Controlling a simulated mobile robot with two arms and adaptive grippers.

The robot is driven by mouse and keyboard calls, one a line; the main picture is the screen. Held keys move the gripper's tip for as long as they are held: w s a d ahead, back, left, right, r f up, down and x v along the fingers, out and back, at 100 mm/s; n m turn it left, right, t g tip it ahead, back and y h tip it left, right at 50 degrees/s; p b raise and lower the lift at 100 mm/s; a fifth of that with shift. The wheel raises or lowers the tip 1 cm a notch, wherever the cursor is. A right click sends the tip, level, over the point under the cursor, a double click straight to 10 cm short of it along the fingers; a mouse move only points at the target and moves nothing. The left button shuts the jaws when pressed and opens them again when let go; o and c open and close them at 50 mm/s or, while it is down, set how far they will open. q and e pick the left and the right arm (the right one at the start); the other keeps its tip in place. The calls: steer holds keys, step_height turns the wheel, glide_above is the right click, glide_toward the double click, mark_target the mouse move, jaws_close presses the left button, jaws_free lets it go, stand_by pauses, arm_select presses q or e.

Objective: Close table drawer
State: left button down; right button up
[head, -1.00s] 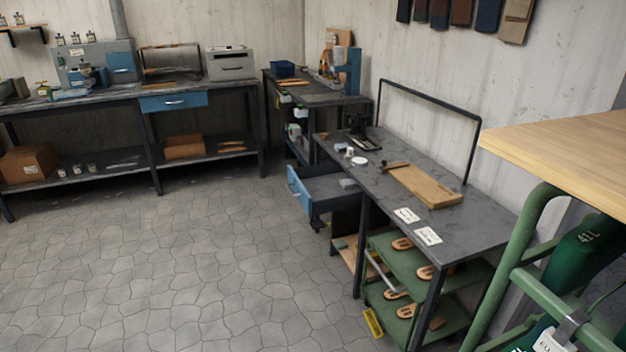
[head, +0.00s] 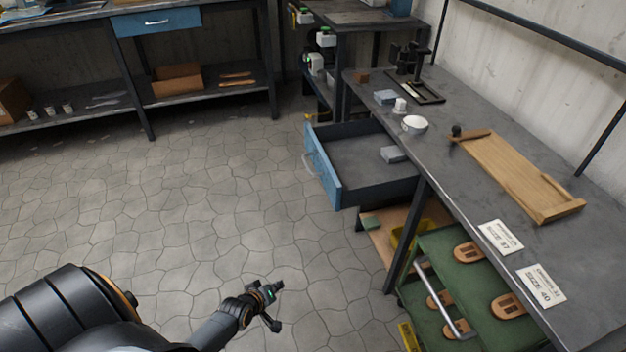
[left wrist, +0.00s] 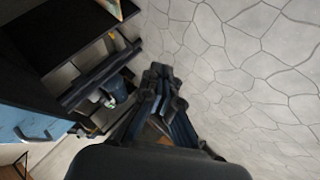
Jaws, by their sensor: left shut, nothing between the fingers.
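The table drawer (head: 325,168) with a blue front and silver handle stands pulled out of the grey workbench at the right in the head view. A small grey block (head: 393,154) lies inside it. My left gripper (head: 272,297) is shut and empty over the floor, in front of the drawer and nearer to me, clear of it. In the left wrist view the dark fingers (left wrist: 165,90) show at the middle. A blue drawer front (left wrist: 28,118) shows at its left edge; I cannot tell which drawer it is. My right gripper is not in view.
The workbench top (head: 450,185) holds a wooden board (head: 520,175), labels and a white round dish (head: 414,124). Another bench with a shut blue drawer (head: 157,21) stands at the back left. The tiled floor (head: 210,190) between is clear.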

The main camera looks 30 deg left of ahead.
arm_select(q)
steer(key=w+a+r+n+t+b, duration=0.4)
steer(key=w+a+r, duration=0.1)
steer(key=w+r, duration=0.45)
steer(key=n+t+b, duration=0.4)
steer(key=n+b, duration=0.1)
glide_toward(319, 155)
steer(key=s+a, duration=0.3)
steer(key=s, duration=0.3)
steer(key=w, duration=0.3)
steer(key=w+d+b, duration=0.1)
steer(key=w, duration=0.7)
steer(key=shift+w+d+f+b, duration=0.25)
steer(key=shift+d+f+b, duration=0.05)
steer(key=shift+f+b, duration=0.05)
steer(key=shift+w+d, duration=0.3)
steer(key=shift+w, duration=0.05)
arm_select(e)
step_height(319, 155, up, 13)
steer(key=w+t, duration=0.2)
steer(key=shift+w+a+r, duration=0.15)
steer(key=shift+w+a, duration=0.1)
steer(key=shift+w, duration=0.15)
